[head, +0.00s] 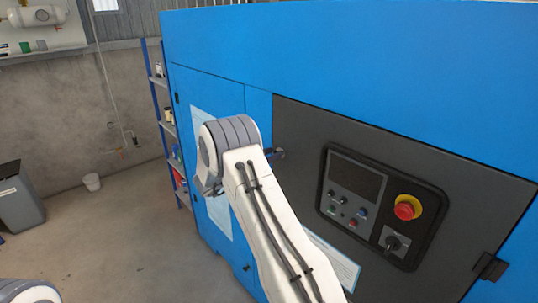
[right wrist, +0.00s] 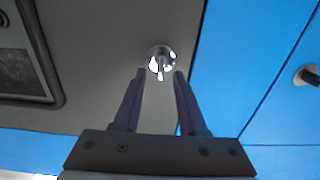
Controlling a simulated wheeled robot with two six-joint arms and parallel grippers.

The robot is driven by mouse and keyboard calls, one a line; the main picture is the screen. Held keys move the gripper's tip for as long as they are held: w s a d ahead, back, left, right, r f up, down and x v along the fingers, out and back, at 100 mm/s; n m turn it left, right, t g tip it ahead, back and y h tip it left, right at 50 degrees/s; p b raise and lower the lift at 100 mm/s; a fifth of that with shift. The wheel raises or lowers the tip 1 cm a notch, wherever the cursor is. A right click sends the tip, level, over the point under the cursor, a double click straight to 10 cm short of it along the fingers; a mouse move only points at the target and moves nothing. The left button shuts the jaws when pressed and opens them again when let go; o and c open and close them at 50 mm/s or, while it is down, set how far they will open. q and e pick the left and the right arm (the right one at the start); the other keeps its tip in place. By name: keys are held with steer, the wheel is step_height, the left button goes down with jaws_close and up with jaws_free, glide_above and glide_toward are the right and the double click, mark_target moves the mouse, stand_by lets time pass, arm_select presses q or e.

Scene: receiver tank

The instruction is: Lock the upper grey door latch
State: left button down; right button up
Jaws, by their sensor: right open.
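The upper grey door latch (right wrist: 168,52) is a small, shiny round metal fitting with a bright lever-like part. It sits on the dark grey door (head: 300,125), near the edge beside the blue panel, in the right wrist view. Whether it is locked I cannot tell. My right gripper (right wrist: 160,72) is open, with its two dark fingers on either side of the latch's lower part in the picture. Contact cannot be made out. In the head view my right wrist and arm hide most of this gripper and the latch. My left gripper is not in view.
A control panel (head: 333,218) with a screen, a red emergency button (head: 407,207) and a rotary switch (head: 393,243) is on the door. Another round latch (right wrist: 308,75) is on the blue panel. A blue shelf (head: 157,92) and grey bin (head: 20,200) stand left.

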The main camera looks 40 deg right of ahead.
jaws_close()
steer(key=m+b, duration=0.5)
steer(key=b, duration=0.3)
steer(key=s+f+m+b, duration=0.1)
steer(key=m+b, duration=0.4)
steer(key=b, duration=0.4)
steer(key=m+b, duration=0.5)
steer(key=b, duration=0.3)
steer(key=shift+s+f+m, duration=0.15)
steer(key=shift+f+m, duration=0.15)
steer(key=shift+r+m+b, duration=0.15)
steer(key=shift+m+b, duration=1.05)
steer(key=shift+b, duration=0.35)
